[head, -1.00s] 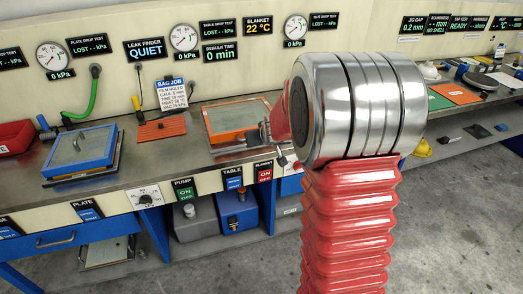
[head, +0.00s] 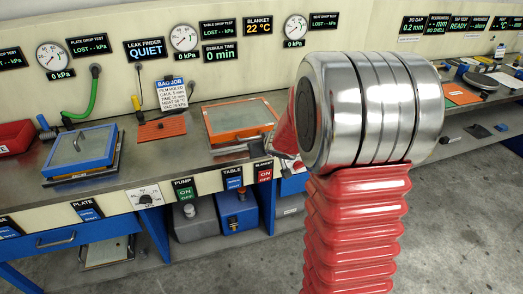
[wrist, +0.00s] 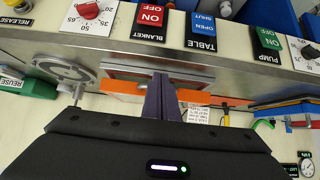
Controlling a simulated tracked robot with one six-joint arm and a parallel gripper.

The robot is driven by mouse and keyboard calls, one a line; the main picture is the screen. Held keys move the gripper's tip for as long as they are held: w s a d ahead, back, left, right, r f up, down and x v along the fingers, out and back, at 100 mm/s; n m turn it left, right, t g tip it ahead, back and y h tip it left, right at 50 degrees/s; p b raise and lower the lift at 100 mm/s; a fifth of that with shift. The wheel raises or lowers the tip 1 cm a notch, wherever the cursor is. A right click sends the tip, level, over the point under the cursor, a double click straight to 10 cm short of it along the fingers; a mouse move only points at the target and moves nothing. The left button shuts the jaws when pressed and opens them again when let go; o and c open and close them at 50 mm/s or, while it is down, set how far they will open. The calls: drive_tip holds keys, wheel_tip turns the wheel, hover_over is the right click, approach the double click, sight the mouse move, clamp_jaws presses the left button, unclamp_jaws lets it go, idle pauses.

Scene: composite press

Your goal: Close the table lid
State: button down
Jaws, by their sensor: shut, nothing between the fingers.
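The table lid is a framed pane with an orange rim (head: 243,136), lying low over its metal base on the bench at the centre of the head view. I cannot tell whether it is fully down. The orange rim also shows in the wrist view (wrist: 125,87), behind my gripper's fingers. My gripper (head: 262,147) is at the lid's front right corner, partly hidden by my arm. In the wrist view my gripper (wrist: 162,78) is shut with its dark fingers together and empty. I cannot tell whether it touches the rim.
A blue-framed box (head: 82,150) and an orange mat (head: 162,130) lie on the bench to the left. The front panel carries a TABLE switch (head: 233,178) and a BLANKET switch (head: 265,172). Gauges line the back wall. Open floor lies at the right front.

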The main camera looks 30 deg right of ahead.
drive_tip(key=s+a+r+n+y, duration=0.2)
drive_tip(key=s+a+r+y, duration=0.15)
drive_tip(key=a+r, duration=0.5)
drive_tip(key=s+a+r+n+y, duration=0.15)
drive_tip(key=s+a+r, duration=0.35)
drive_tip(key=a, duration=0.6)
drive_tip(key=s+a+g, duration=0.2)
drive_tip(key=s+a, duration=0.3)
drive_tip(key=s, duration=0.7)
drive_tip(key=s+d+m+g+h, duration=0.1)
drive_tip(key=s+d+h, duration=0.2)
drive_tip(key=s, duration=0.7)
drive_tip(key=shift+s+d+f+g, duration=0.2)
drive_tip(key=shift+d+g, duration=0.1)
drive_tip(key=shift+d, duration=0.65)
drive_tip(key=shift+s+m, duration=0.1)
drive_tip(key=shift+m, duration=0.15)
